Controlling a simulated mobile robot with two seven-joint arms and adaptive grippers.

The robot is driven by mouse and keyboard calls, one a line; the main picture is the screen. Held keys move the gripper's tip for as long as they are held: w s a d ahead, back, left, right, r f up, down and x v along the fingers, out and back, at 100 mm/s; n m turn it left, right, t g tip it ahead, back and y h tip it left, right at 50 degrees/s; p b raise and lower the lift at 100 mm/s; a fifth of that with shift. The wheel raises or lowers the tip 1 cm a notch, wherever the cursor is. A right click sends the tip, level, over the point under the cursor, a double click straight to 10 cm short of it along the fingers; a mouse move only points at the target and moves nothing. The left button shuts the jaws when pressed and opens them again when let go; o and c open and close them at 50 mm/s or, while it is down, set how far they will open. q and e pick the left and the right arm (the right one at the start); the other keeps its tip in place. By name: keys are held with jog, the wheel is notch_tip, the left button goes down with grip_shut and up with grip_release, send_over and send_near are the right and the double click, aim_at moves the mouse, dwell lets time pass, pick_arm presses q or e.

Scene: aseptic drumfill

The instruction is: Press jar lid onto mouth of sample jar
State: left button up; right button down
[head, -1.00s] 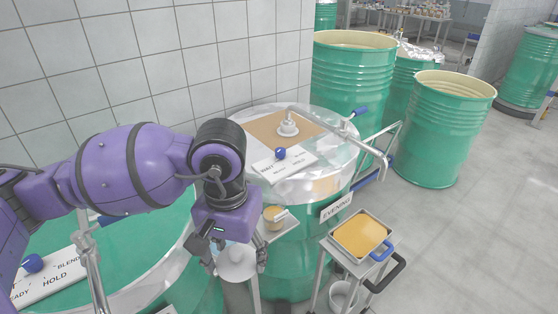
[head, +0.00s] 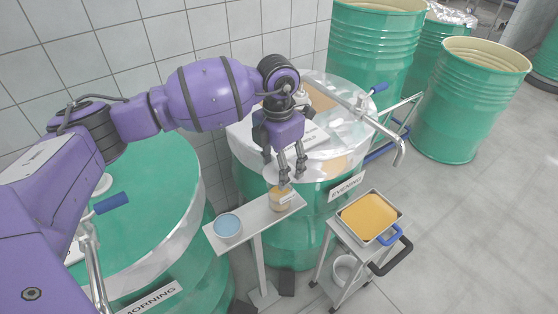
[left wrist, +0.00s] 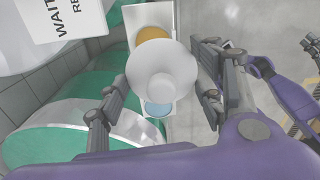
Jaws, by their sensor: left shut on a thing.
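The sample jar (head: 279,201), with orange contents and a white label, stands on the narrow white stand (head: 252,225) in front of the EVENING drum. In the left wrist view its orange mouth (left wrist: 153,34) shows partly behind the lid. The white round jar lid (left wrist: 162,72), with a raised knob, is between the fingers of my left gripper (head: 292,174), which is shut on it.
A blue-topped round dish (head: 228,226) stands at the stand's left end. The EVENING drum (head: 275,160) is close behind, the MORNING drum (head: 135,195) to the left. A cart with an orange-filled tray (head: 368,218) is at right. Open floor lies farther right.

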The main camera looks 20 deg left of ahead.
pick_arm(q)
jog(key=n, duration=0.1)
jog(key=w+n, duration=0.1)
jog(key=n, duration=0.2)
jog(key=shift+w+a+f, duration=0.15)
jog(key=shift+w+a, duration=0.05)
jog(key=shift+w, duration=0.1)
jog(key=shift+f, duration=2.15)
jog(key=shift+f, duration=0.85)
jog(key=o, duration=1.1)
jog(key=shift+c, duration=0.2)
